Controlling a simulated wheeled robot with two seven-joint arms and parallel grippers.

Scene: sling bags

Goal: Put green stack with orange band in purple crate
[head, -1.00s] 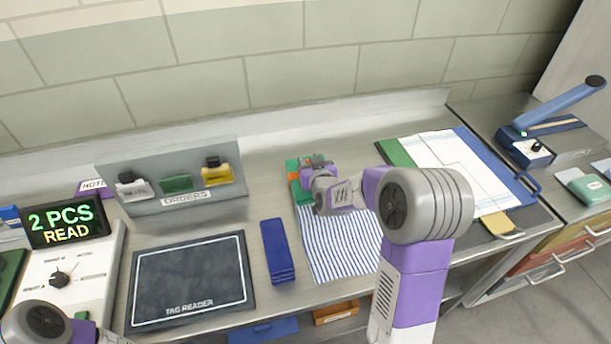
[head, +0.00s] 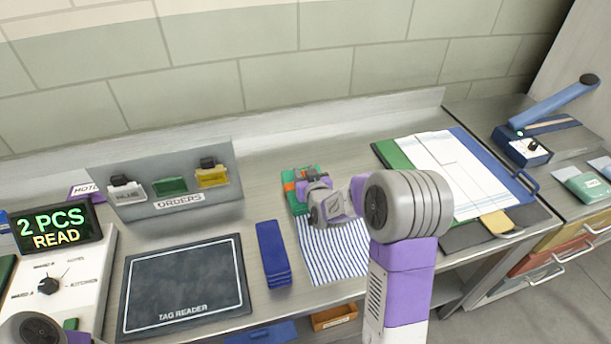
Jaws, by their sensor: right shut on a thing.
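The green stack with an orange band (head: 291,177) lies at the back edge of the striped cloth, in the middle of the counter. My right gripper (head: 303,186) is at the stack, shut on it, and covers its right part. I cannot tell whether the stack touches the counter. A purple piece with white lettering (head: 84,191) shows behind the reader display at the left. I cannot tell whether it is part of the purple crate; no other crate of that colour shows. My left gripper is out of view; only part of my left arm shows at the lower left.
A blue stack (head: 272,254) lies between the dark tag reader pad (head: 185,287) and the striped cloth (head: 333,252). The orders board (head: 167,204) stands behind the pad. Folders and white cloth (head: 452,175) lie right. The display (head: 55,229) reads 2 PCS.

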